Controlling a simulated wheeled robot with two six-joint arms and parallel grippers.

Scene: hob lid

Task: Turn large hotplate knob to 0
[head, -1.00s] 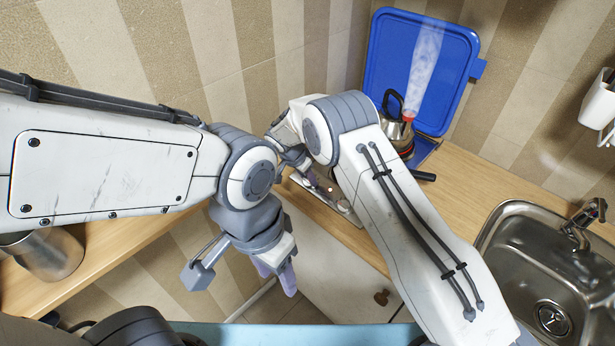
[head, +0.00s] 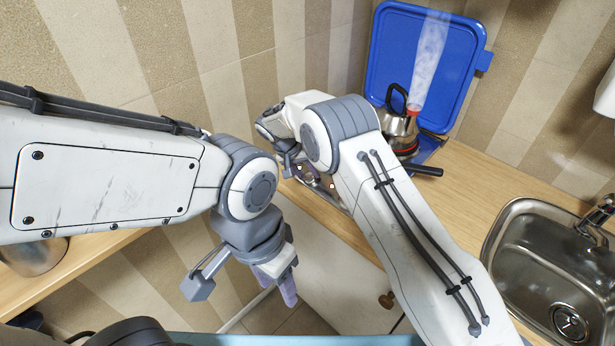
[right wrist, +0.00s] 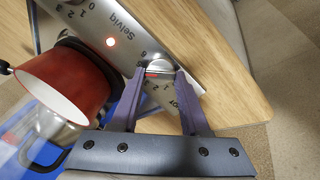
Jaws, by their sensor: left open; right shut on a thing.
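In the right wrist view a round silver knob (right wrist: 160,68) sits on the steel control panel (right wrist: 88,18), with printed numbers around it. My right gripper (right wrist: 161,73) is shut on this knob, one purple finger on each side. Its pointer setting is hard to read. My left gripper (head: 278,282) is open and empty, hanging in front of the counter.
A red pot (right wrist: 68,82) stands close to my right gripper. A steel kettle (head: 398,128) with steam rising near it stands before the upright blue lid (head: 420,60). A black handle (head: 425,170) juts right. The sink (head: 545,265) lies right; the wooden counter (head: 470,180) between is clear.

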